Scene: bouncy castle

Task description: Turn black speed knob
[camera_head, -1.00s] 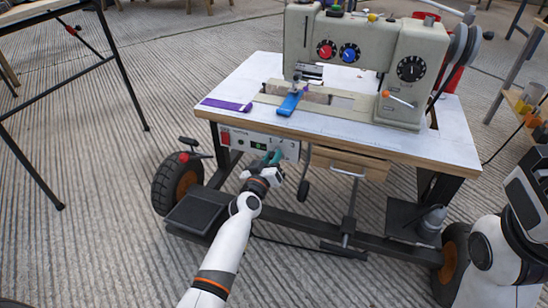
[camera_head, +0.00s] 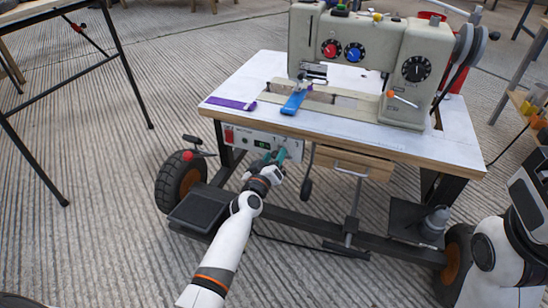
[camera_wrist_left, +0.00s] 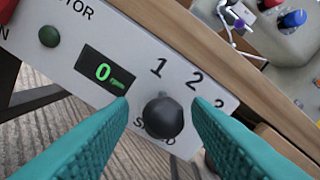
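The black speed knob (camera_wrist_left: 161,117) sits on the white motor control panel (camera_wrist_left: 130,45) in the left wrist view, above the partly covered word SPEED. The numbers 1 and 2 show above it, with a third cut off at the edge. My left gripper (camera_wrist_left: 160,98) has teal fingers, open, one on each side of the knob with a small gap at each side. In the head view my left gripper (camera_head: 276,157) is at the panel (camera_head: 238,138) under the table's front edge and hides the knob. My right gripper is out of view.
The panel hangs below the wooden edge of the sewing table (camera_head: 340,137). A sewing machine (camera_head: 413,45) stands on top. A green button (camera_wrist_left: 49,36) is left of the display. A hanging lever (camera_head: 308,180) and a wooden drawer (camera_head: 352,164) are right of the gripper.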

